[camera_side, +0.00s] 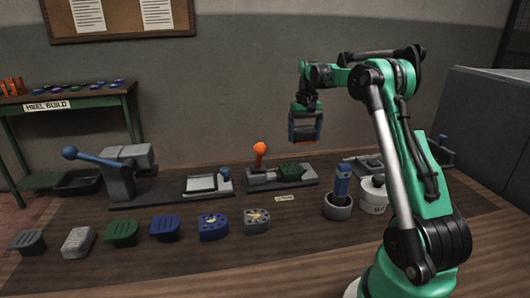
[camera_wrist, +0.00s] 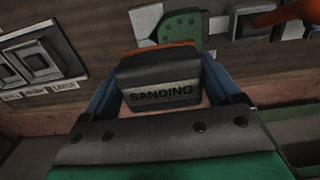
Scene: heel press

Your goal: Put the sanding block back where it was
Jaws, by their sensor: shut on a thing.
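The sanding block (camera_wrist: 158,82) is dark grey with a pale band marked SANDING and an orange edge. My gripper (camera_wrist: 160,95) is shut on it, with a blue finger on each side. In the side view my gripper (camera_side: 305,138) is high above the bench, above and behind the clamp fixture, and the block (camera_side: 305,124) shows only as a small dark and orange shape between the fingers. The block is clear of the bench. I cannot tell which spot it came from.
A fixture with an orange-knobbed lever (camera_side: 260,149) holds a green heel (camera_side: 292,171). A white pad (camera_side: 201,184) lies left of it. A grey cup (camera_side: 338,208) with a blue tool and a white tin (camera_side: 373,197) stand right. Several heels, including a green one (camera_side: 121,233), line the front.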

